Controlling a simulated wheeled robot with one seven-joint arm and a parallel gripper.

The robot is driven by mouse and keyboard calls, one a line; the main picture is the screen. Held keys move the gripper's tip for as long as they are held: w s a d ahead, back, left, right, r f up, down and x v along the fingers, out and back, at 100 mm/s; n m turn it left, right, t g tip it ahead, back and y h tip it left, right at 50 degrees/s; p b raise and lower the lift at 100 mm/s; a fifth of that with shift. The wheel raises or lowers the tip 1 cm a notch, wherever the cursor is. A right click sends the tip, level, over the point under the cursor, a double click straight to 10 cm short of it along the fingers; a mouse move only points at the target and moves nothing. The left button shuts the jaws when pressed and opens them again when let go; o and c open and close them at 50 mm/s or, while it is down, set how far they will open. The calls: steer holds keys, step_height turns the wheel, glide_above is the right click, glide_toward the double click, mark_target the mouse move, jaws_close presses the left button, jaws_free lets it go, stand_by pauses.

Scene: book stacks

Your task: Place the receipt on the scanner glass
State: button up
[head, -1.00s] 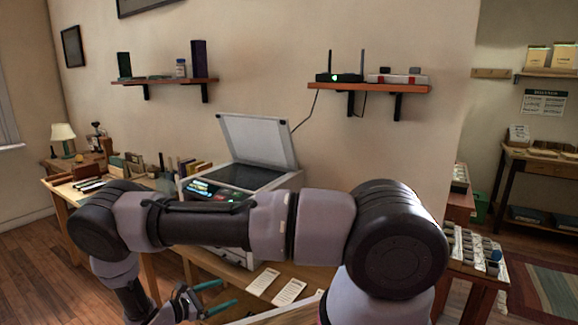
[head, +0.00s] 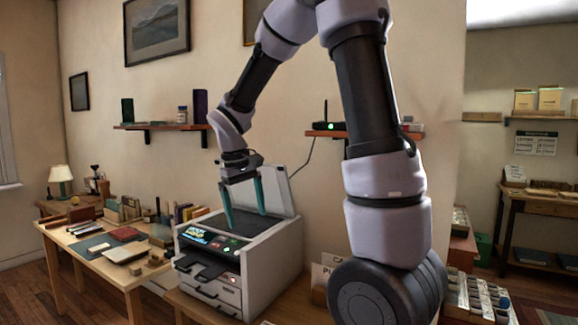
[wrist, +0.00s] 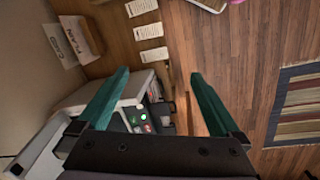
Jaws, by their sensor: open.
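The scanner (head: 265,250) stands on the wooden table with its lid (head: 277,187) raised, and the dark scanner glass (head: 246,232) is partly in view. My gripper (head: 247,220) is above the scanner, fingers open and pointing down, with nothing between them. In the wrist view my gripper (wrist: 158,74) is also open and empty. Three white printed slips lie on the table at the top of that view: an upper one (wrist: 140,8), a middle one (wrist: 149,31) and a lower one (wrist: 154,54). I cannot tell which is the receipt.
A side table (head: 80,245) with books is at the left. A shelf with a router (head: 328,126) hangs above the scanner. Small signs (head: 325,272) stand right of the scanner, partly behind my arm. A tray of small items (head: 470,295) is at the right.

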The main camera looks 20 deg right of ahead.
steer(key=s+d+r+m+t+y, duration=0.3)
steer(key=s+d+r+m+t, duration=0.2)
steer(key=s+r, duration=0.8)
steer(key=shift+s+d+r+m+t+y, duration=0.15)
steer(key=shift+s+r+m+t+y, duration=0.2)
steer(key=shift+s+m+t, duration=0.75)
steer(key=shift+w, duration=0.25)
